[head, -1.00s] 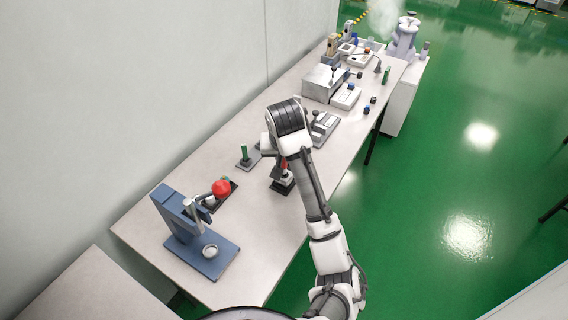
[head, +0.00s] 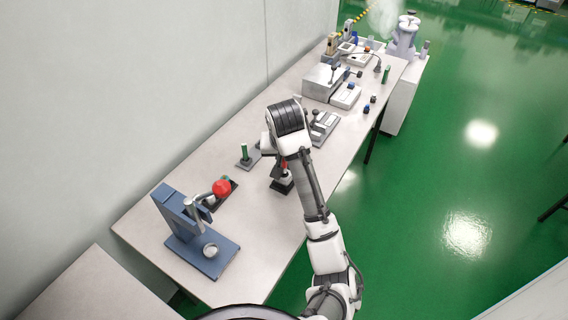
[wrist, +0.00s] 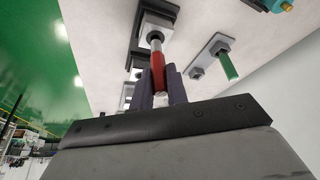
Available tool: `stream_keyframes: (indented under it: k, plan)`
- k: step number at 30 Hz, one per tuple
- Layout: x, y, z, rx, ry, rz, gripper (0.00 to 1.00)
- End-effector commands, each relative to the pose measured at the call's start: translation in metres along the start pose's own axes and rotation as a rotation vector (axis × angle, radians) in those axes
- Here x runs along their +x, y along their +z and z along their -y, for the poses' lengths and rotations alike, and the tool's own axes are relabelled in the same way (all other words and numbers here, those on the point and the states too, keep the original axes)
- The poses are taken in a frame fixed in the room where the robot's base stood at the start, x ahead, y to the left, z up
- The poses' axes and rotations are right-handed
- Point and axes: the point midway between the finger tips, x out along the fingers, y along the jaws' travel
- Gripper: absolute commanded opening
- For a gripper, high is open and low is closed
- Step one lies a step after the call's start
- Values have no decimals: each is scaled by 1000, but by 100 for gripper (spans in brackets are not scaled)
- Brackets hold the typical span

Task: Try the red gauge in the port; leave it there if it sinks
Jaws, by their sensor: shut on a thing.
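The red gauge (wrist: 157,68) is upright between the two dark fingers of my gripper (wrist: 159,76), which is shut on it. Its silver end meets the top of a dark block with a port (wrist: 156,22) in the wrist view. How deep the end sits in the port I cannot tell. In the head view a bit of the red gauge (head: 284,165) shows beneath my wrist, just above the dark block (head: 282,186). My arm hides most of the fingers there.
A green gauge (head: 244,152) stands in a grey plate to the left; it also shows in the wrist view (wrist: 228,66). A blue press (head: 184,220) with a red knob stands at the table's near end. Other instruments (head: 323,83) stand farther back. Table (head: 262,220) in front is clear.

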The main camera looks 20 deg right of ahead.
Motion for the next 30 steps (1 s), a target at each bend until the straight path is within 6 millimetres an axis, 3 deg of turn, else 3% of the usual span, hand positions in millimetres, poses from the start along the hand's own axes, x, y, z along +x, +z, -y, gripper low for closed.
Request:
stream_keyframes:
  k: [30]
  plan:
    - [9, 4, 0, 0, 0, 0, 0]
